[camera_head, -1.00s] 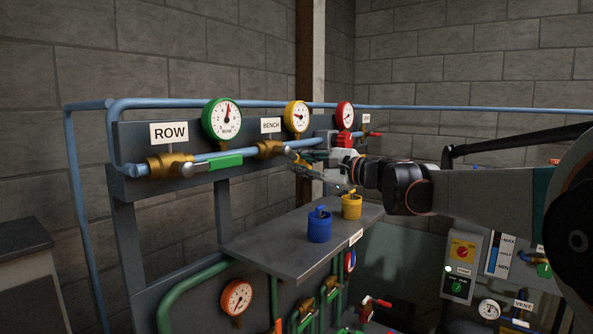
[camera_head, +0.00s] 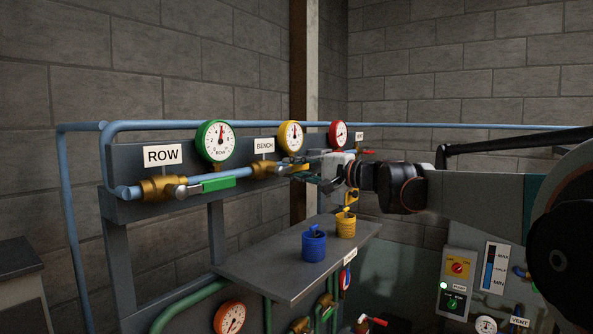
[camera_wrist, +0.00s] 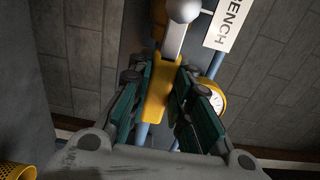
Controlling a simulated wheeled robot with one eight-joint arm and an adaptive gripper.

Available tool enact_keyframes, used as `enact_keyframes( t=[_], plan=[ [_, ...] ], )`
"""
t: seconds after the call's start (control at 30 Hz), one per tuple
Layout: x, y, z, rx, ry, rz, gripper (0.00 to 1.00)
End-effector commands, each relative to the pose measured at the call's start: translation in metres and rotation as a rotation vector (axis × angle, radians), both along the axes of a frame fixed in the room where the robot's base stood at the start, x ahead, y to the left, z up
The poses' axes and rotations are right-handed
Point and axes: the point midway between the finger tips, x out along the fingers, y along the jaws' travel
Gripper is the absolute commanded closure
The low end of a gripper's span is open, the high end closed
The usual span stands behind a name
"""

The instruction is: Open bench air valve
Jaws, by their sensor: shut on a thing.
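The bench valve (camera_head: 264,170) is a brass body on the blue pipe, under the BENCH label (camera_head: 264,146); the label also shows in the wrist view (camera_wrist: 230,24). Its lever has a yellow grip (camera_wrist: 158,92) and a silver end (camera_wrist: 178,30). The lever now lies roughly along the pipe. My gripper (camera_head: 302,172) is at the lever, right of the valve body. In the wrist view its green-padded fingers (camera_wrist: 160,95) are shut on the yellow grip. The yellow-rimmed bench gauge (camera_head: 290,136) sits above, its needle pointing about upward.
The ROW valve (camera_head: 160,189) with a green lever (camera_head: 218,184) is to the left, under a green-rimmed gauge (camera_head: 215,141). A red-rimmed gauge (camera_head: 338,135) is to the right. Below, a grey shelf (camera_head: 270,272) holds blue (camera_head: 314,246) and yellow (camera_head: 345,226) cups.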

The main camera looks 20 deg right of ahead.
Motion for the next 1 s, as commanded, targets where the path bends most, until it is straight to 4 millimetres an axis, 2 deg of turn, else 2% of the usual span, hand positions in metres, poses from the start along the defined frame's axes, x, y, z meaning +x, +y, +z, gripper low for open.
enact_keyframes(
  t=[0.37, 0.4, 0.5, 0.83, 1.0],
  plan=[
    [0.0, 0.0, -0.001, -0.011, -0.004, 0.001, 1.0],
    [0.0, 0.0, -0.001, -0.01, -0.003, 0.001, 0.79],
    [0.0, 0.0, -0.001, -0.008, -0.004, 0.001, 0.6],
    [-0.001, -0.001, 0.0, -0.006, -0.003, 0.0, 0.6],
    [-0.013, -0.01, 0.0, -0.005, -0.003, -0.002, 0.6]
  ],
)
